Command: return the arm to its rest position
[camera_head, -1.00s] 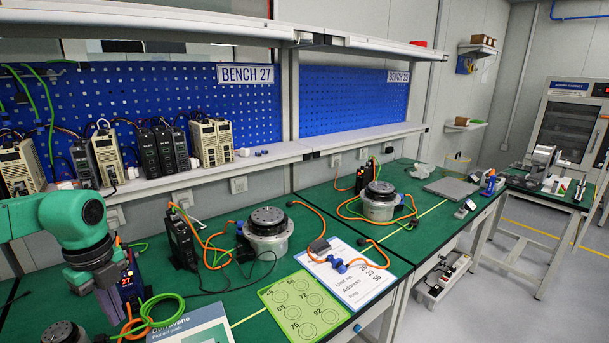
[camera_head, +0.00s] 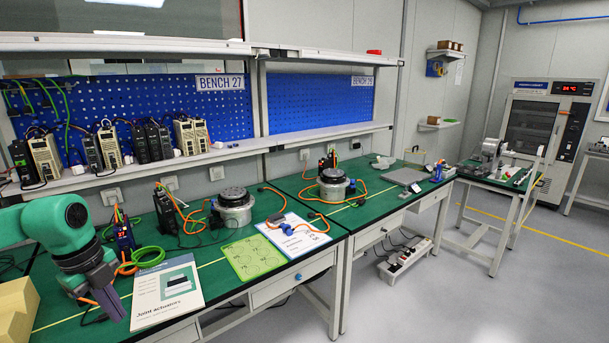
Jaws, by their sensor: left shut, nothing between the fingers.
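My left arm, green with dark grey parts, comes in from the left edge in the head view. My left gripper (camera_head: 110,302) hangs at its end, pointing down over the front left part of the green bench (camera_head: 215,283). It is shut and holds nothing. It is just left of a white booklet (camera_head: 167,291) lying on the bench; I cannot tell whether it touches anything. My right gripper is not in view.
A beige block (camera_head: 17,310) stands at the lower left. A silver round actuator (camera_head: 234,211) with orange cables stands behind a light green card (camera_head: 252,257) and a white printed sheet (camera_head: 292,238). A second actuator (camera_head: 333,186) is on the farther bench. Open floor (camera_head: 430,290) lies to the right.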

